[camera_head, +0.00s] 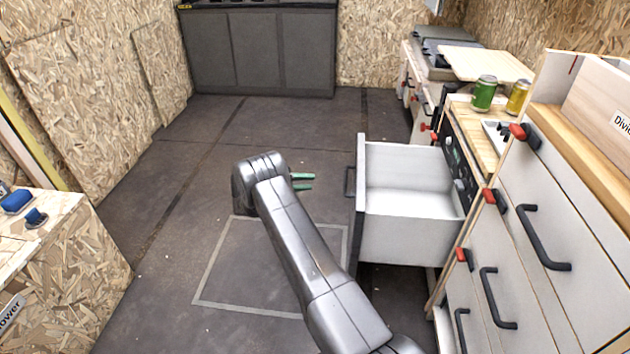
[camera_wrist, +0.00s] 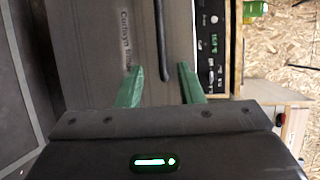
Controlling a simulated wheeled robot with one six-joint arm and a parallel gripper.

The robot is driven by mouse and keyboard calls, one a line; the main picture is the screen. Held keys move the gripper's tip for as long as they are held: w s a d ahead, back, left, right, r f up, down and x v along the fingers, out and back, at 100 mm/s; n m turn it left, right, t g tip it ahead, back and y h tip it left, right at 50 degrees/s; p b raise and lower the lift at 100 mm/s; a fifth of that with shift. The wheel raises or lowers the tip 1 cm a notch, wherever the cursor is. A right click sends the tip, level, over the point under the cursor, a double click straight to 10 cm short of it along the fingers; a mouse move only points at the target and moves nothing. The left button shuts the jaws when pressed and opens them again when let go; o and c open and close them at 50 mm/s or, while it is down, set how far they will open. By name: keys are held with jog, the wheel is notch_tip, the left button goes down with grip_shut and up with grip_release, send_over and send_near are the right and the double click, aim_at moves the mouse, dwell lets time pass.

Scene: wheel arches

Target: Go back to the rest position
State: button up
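My gripper (camera_head: 302,181) shows two green fingers at the end of my grey arm, in the middle of the head view. In the wrist view my gripper (camera_wrist: 160,88) has its fingers apart with nothing between them. They point toward the dark front of the drawer (camera_wrist: 100,40), which carries a black handle (camera_wrist: 161,45). In the head view the open drawer (camera_head: 411,233) is white inside and looks empty. My gripper is to the left of the drawer front, apart from it.
White cabinets with black handles (camera_head: 543,238) are nearer. A chipboard box (camera_head: 62,270) stands at left. Floor between is clear, with a taped square (camera_head: 215,262).

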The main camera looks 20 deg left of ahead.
dwell(0.4)
jog(key=b+x, duration=0.3)
jog(key=x, duration=1.1)
jog(key=shift+d+r, duration=0.1)
